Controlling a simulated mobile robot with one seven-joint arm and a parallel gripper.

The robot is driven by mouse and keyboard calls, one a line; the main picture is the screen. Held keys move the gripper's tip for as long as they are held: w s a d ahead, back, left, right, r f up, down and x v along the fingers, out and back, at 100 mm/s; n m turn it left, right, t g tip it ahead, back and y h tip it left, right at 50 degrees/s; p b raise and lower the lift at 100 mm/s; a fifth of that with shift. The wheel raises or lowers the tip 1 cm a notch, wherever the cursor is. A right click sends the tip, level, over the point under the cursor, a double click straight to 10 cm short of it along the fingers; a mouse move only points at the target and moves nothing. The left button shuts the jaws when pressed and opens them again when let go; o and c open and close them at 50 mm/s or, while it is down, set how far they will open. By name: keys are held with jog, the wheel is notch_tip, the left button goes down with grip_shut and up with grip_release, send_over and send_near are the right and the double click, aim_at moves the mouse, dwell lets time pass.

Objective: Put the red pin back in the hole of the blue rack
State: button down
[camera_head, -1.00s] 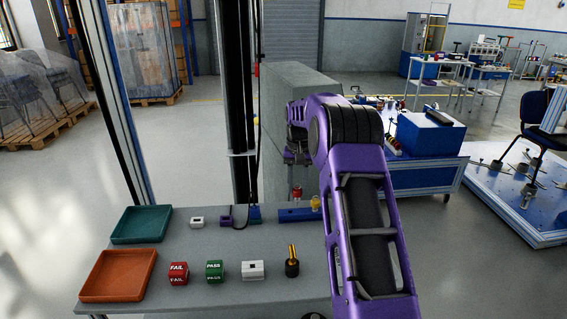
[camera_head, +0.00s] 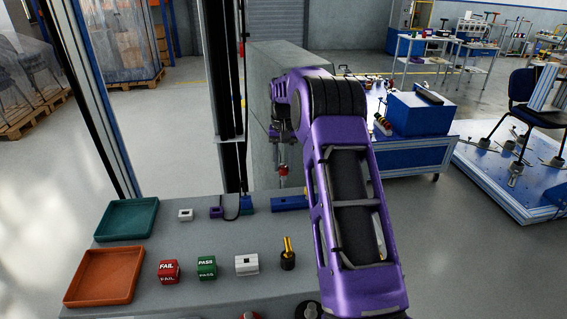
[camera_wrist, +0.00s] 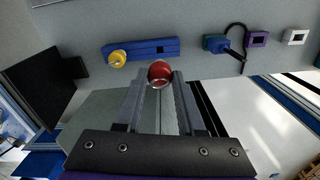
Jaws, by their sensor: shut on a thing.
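My gripper (camera_head: 283,150) is shut on the red pin (camera_head: 283,177), which hangs below it, above the far side of the table. In the wrist view the red pin (camera_wrist: 160,73) sits between the two fingertips, its round end facing the camera. The blue rack (camera_head: 288,203) lies on the table below the pin, partly hidden by my arm. In the wrist view the rack (camera_wrist: 143,50) appears just beyond the pin, with a dark square hole (camera_wrist: 162,48) and a yellow pin (camera_wrist: 117,58) at its left end. The red pin appears apart from the rack.
On the grey table (camera_head: 215,230) are a teal tray (camera_head: 127,234), an orange tray (camera_head: 104,298), a red FAIL block (camera_head: 168,271), a green PASS block (camera_head: 206,267), a white block (camera_head: 246,264) and a black holder (camera_head: 288,260). Small purple and white blocks stand left of the rack.

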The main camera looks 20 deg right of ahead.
aim_at(283, 179)
jog(key=shift+f+b, duration=1.1)
jog(key=shift+f, duration=1.7)
jog(key=shift+p, duration=0.5)
jog(key=shift+f+b, duration=0.8)
jog(key=shift+f, duration=0.95)
jog(key=shift+c, duration=2.2)
grip_release()
jog(key=shift+r, duration=0.1)
notch_tip(283, 179, up, 17)
jog(key=shift+r+p, duration=0.15)
jog(key=shift+p, duration=0.75)
